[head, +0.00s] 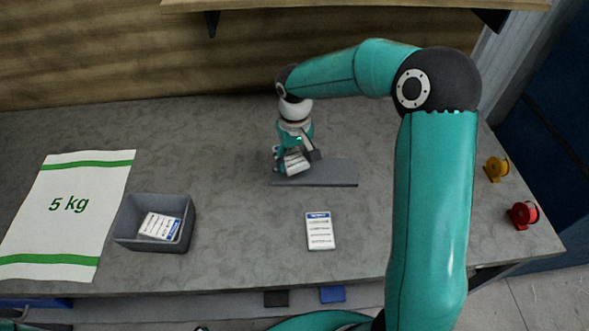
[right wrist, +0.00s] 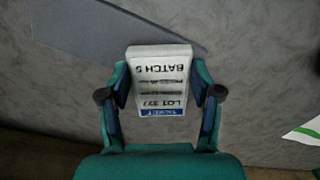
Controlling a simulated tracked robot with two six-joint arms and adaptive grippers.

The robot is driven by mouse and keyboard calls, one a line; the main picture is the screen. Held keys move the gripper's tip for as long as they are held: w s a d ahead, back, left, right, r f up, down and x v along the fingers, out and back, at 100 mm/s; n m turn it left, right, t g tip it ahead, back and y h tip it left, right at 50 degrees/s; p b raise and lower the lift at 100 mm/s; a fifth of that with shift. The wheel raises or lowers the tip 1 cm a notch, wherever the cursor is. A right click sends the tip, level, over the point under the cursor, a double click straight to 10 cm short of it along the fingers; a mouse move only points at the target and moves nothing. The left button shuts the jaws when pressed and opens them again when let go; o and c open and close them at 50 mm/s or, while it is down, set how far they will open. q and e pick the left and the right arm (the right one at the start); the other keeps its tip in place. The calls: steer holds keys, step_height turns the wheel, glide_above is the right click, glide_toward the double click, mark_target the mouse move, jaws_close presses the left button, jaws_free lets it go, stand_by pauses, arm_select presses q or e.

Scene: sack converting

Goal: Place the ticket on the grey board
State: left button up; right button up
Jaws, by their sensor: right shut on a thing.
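My right gripper (head: 293,158) is shut on a white ticket (head: 297,165) with a blue heading band. In the right wrist view the ticket (right wrist: 161,75) sits between the two fingers (right wrist: 161,95), its print upside down. The grey board (head: 335,174) lies flat on the table, and the ticket is at its left end in the head view. In the right wrist view the board (right wrist: 95,28) is at the upper left and the ticket's far end overlaps its edge. I cannot tell whether they touch. My left gripper is not in view.
A similar card (head: 320,231) lies on the table in front of the board. A grey bin (head: 123,228) at the left holds another card (head: 160,226). A 5 kg sack (head: 70,210) lies further left. Yellow (head: 497,168) and red (head: 524,214) spools stand at the right.

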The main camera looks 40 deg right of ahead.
mark_target(295, 177)
steer(key=shift+f, duration=2.55)
steer(key=shift+f, duration=0.15)
steer(key=o, duration=1.1)
steer(key=shift+o, duration=0.2)
step_height(295, 177, up, 12)
steer(key=shift+r, duration=0.2)
